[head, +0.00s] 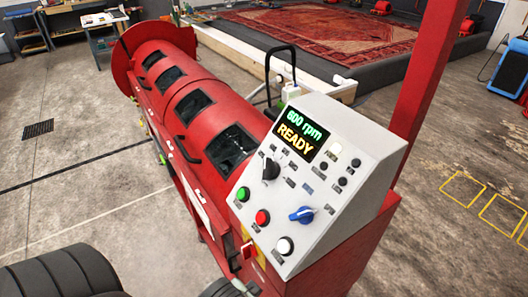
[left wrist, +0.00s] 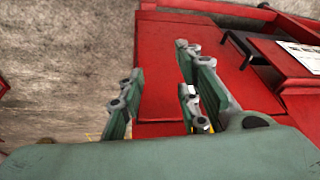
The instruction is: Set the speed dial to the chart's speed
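A sloped grey control panel (head: 318,150) sits on a red machine in the head view. Its display (head: 300,134) reads "600 rpm" and "READY". A black pointer knob (head: 271,170) is below the display, and a blue pointer knob (head: 301,214) is at lower right. The small labels are unreadable, so I cannot tell which is the speed dial. A white sheet (left wrist: 304,55) shows on red metal in the left wrist view; its text is unreadable. My left gripper (left wrist: 155,84) is open and empty, fingers apart above red metal. My right gripper is not in view.
Green (head: 243,193), red (head: 262,217) and white (head: 285,245) buttons sit close to the knobs. A long red drum (head: 190,95) with dark windows extends behind the panel. A red post (head: 428,75) rises at right. Concrete floor (head: 90,160) is open at left.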

